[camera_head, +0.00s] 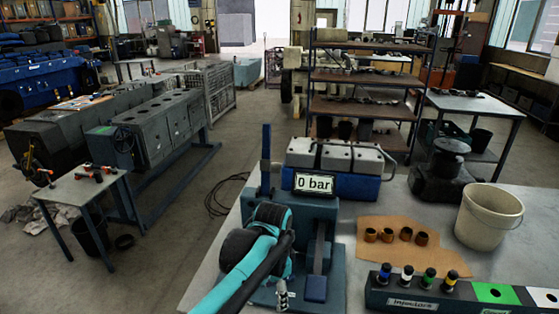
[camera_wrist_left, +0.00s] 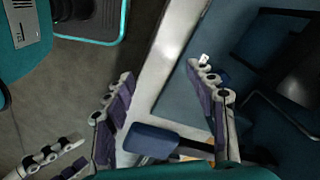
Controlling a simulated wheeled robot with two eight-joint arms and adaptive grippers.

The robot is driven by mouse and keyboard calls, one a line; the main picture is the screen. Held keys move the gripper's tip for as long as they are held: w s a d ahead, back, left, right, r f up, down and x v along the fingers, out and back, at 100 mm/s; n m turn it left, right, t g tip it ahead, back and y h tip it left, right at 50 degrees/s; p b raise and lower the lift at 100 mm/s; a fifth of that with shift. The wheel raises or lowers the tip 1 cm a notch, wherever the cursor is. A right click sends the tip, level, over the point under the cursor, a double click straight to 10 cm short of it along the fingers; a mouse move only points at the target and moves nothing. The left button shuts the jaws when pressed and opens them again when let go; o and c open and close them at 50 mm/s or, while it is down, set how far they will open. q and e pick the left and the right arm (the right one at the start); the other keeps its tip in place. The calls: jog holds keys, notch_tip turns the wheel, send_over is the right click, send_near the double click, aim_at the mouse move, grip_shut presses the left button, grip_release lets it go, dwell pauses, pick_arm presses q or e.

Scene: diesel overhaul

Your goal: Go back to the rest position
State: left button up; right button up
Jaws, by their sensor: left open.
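My left arm reaches in from the bottom in the head view, teal and black. My left gripper (camera_head: 283,295) is small and partly hidden there, low over the teal test stand (camera_head: 266,298), just left of a blue pad (camera_head: 316,289). In the left wrist view the fingers of my left gripper (camera_wrist_left: 165,100) are spread apart. The blue pad (camera_wrist_left: 165,140) shows between them, and I see nothing held. I cannot tell whether a finger touches the pad. My right gripper is not identifiable in either view.
The stand carries a "0 bar" display (camera_head: 314,183) and an upright blue post (camera_head: 266,160). An injector rack (camera_head: 405,300), a tan mat (camera_head: 385,262) with several bronze rings and a white bucket (camera_head: 488,218) occupy the table's right. Open floor lies left of the table.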

pick_arm(q)
jog(key=s+a+f+n+t+b, duration=0.1)
jog(key=s+a+n+t, duration=0.2)
jog(key=s+a+n, duration=0.3)
jog(key=s+a+f+n+t, duration=0.1)
jog(key=s+a+n+t, duration=0.2)
jog(key=s+a+n, duration=0.3)
jog(key=shift+a+f+n+t+b, duration=0.3)
jog(key=shift+a+f+n+b, duration=0.15)
jog(key=shift+a, duration=1.85)
pick_arm(e)
jog(key=shift+w+f, duration=0.25)
jog(key=shift+f, duration=0.75)
pick_arm(q)
jog(key=shift+r, duration=0.1)
